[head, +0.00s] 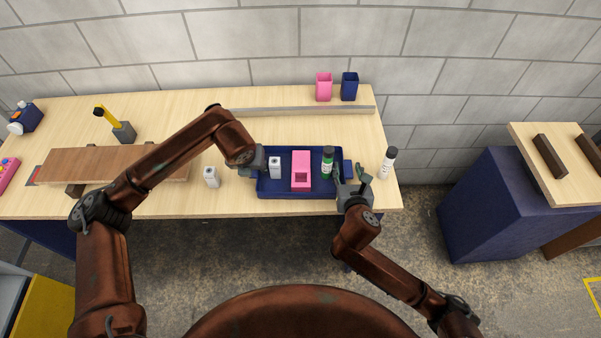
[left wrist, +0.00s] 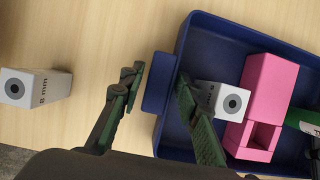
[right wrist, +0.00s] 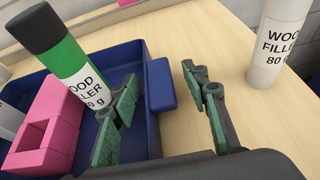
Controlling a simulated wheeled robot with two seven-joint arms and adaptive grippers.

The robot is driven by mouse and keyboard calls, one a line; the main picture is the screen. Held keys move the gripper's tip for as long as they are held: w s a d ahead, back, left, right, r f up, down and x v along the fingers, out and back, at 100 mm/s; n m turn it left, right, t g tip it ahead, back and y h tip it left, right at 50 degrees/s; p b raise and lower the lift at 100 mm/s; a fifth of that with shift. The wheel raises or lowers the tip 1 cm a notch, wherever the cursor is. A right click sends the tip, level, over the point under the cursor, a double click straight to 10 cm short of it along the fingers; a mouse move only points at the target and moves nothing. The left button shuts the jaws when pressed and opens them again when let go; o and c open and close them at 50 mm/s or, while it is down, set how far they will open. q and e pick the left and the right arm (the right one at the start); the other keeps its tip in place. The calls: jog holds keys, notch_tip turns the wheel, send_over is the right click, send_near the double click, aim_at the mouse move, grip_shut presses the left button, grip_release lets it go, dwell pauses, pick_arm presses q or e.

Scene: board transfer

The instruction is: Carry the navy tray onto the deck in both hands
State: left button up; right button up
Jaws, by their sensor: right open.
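The navy tray (head: 295,193) lies on the light wooden table, near its front edge. It holds a white box (head: 275,168), a pink block with a square recess (head: 301,171) and a green bottle with a black cap (head: 328,162). My left gripper (left wrist: 158,88) is open at the tray's left end, one finger inside the tray wall and one outside the end handle (left wrist: 156,84). My right gripper (right wrist: 162,92) is open at the right end, its fingers straddling the right handle (right wrist: 160,86) with a gap outside.
A white box (head: 211,177) stands left of the tray and a white bottle (head: 389,162) right of it. A brown board (head: 110,164) on supports lies at left. A metal rail (head: 300,110) runs behind. A separate wooden top with dark strips (head: 550,156) stands far right, across a floor gap.

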pick_arm(q)
jog(key=shift+c, duration=0.4)
pick_arm(e)
jog(key=shift+c, duration=0.4)
pick_arm(q)
grip_shut()
pick_arm(e)
jog(key=c, duration=0.8)
grip_shut()
jog(key=shift+r, duration=0.1)
